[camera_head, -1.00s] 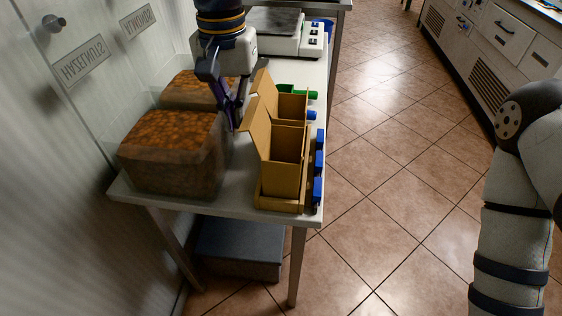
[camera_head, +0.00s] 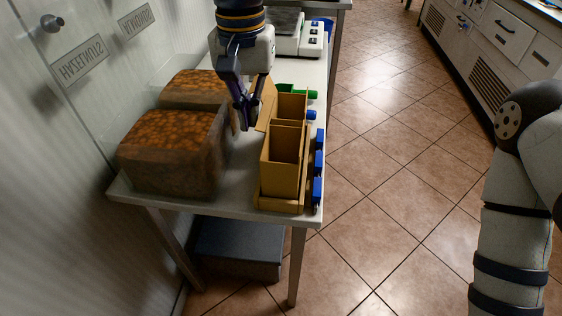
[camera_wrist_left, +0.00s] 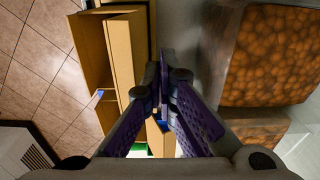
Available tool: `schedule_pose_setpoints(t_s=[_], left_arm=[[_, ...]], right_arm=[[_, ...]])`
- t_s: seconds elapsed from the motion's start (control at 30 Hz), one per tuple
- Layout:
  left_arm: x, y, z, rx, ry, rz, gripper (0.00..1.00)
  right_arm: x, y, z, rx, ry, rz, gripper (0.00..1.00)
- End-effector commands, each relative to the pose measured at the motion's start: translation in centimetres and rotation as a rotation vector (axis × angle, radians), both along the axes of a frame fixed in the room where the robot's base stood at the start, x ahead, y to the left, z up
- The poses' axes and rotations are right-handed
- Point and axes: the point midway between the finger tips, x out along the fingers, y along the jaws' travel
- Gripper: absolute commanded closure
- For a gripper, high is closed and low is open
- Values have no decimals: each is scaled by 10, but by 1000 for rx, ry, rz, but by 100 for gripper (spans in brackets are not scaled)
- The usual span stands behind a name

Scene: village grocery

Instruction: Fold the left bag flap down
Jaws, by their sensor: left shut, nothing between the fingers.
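My left gripper (camera_head: 246,122) is shut and empty, fingers pointing down, just left of the bags. In the left wrist view the fingers (camera_wrist_left: 163,95) are close beside a bag's long tan panel (camera_wrist_left: 126,50); contact is unclear. My right gripper is out of view.
Blue pieces (camera_head: 319,160) and a green piece (camera_head: 298,90) lie right of and behind the bags. A white scale (camera_head: 301,38) stands at the back of the table (camera_head: 240,208).

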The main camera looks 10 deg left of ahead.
Motion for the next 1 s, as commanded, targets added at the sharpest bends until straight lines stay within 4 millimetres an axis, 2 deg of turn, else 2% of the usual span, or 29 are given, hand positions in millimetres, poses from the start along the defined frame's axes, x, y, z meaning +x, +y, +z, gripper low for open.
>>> schedule_pose_setpoints(t_s=[0.43, 0.7, 1.0], left_arm=[[0, 1, 0, 0, 0, 0, 100], [1, 25, -6, 0, 0, 0, 100], [1, 27, -8, 0, 0, -1, 100]], right_arm=[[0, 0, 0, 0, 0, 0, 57], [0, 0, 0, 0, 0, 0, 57], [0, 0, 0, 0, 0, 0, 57]])
